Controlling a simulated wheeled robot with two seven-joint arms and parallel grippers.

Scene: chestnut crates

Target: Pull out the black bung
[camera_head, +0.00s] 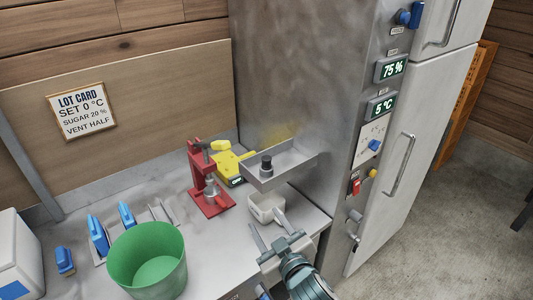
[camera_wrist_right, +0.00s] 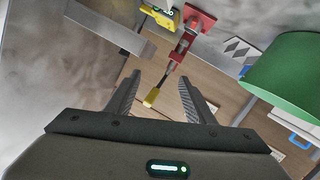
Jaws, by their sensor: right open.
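A small black bung (camera_head: 266,164) stands upright in a shallow metal tray (camera_head: 300,160) fixed at the side of the tall steel cabinet. Its lower end is hidden, so I cannot tell how deep it sits. My right gripper (camera_head: 266,222) is open and empty, below and in front of the tray, close to a white container. In the right wrist view the open fingers (camera_wrist_right: 160,76) have nothing between them within grasp. The tray shows there (camera_wrist_right: 112,28) at the upper left; the bung cannot be made out. My left gripper is not in view.
A white container (camera_head: 259,207) sits under the tray. A red press (camera_head: 200,175) and a yellow device (camera_head: 226,162) stand to its left. A green bucket (camera_head: 148,262) and several blue-handled tools are farther left. The steel cabinet (camera_head: 300,75) bounds the right.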

